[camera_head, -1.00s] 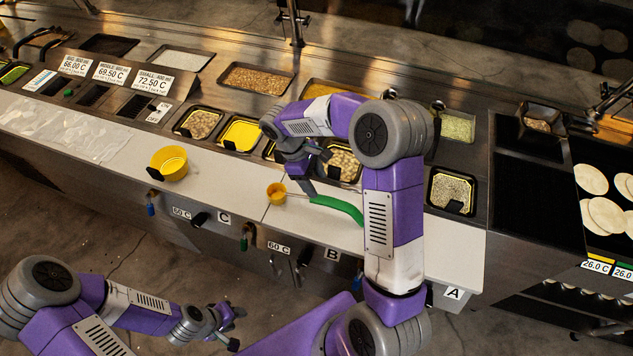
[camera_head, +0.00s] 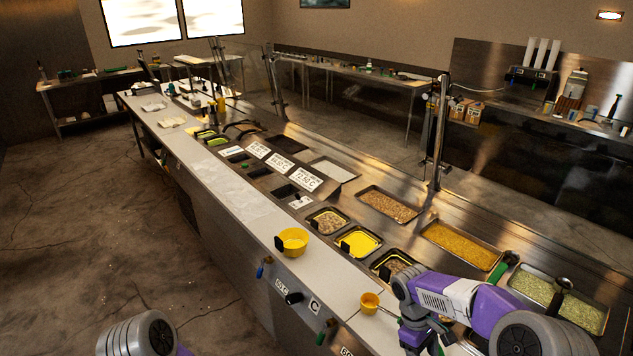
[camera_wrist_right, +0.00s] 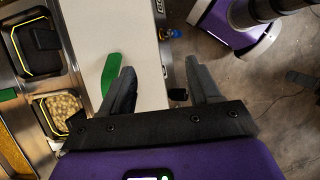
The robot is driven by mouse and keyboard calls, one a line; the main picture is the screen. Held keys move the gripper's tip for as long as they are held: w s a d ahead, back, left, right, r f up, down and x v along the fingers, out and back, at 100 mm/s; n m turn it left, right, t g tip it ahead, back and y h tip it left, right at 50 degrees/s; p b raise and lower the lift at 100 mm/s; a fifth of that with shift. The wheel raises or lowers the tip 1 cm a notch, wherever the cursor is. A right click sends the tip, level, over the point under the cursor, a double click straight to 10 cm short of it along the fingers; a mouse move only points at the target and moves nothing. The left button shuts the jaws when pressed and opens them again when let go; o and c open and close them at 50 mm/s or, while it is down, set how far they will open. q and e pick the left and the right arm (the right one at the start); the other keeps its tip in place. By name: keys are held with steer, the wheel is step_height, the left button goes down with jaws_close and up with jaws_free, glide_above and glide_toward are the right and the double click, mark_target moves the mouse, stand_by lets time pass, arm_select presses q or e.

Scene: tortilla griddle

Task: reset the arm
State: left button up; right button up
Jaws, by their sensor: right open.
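My right arm comes in at the lower right of the head view. Its gripper (camera_head: 425,338) is over the front edge of the counter, partly cut off by the frame. In the right wrist view my right gripper (camera_wrist_right: 162,88) has its two fingers wide apart with nothing between them but the white counter edge and floor. A green handle (camera_wrist_right: 110,73) lies on the counter just beside the left finger.
A larger yellow bowl (camera_head: 293,242) stands on the white counter strip (camera_head: 240,205). Trays of food, such as the yellow one (camera_head: 358,242), are sunk behind it. An upright metal post (camera_head: 438,130) rises at the back. Open floor (camera_head: 90,220) lies at the left.

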steer(key=a+f+y+b, duration=0.25)
steer(key=a+f, duration=0.35)
steer(key=f, duration=0.5)
arm_select(q)
step_height(320, 180, down, 9)
steer(key=b, duration=0.6)
steer(key=shift+w+f, duration=0.15)
steer(key=shift+w, duration=0.3)
arm_select(e)
steer(key=s+a+f+m+t+y, duration=0.2)
steer(key=s+a+f+m, duration=0.3)
steer(key=f, duration=0.5)
steer(key=s+a+f+m+t+y, duration=0.1)
steer(key=s+a+f+m, duration=0.3)
steer(key=s+f, duration=0.6)
steer(key=shift+a+f+m+t+y, duration=0.35)
steer(key=shift+m+t+y, duration=0.05)
steer(key=shift+m+y, duration=0.4)
steer(key=shift+s, duration=0.1)
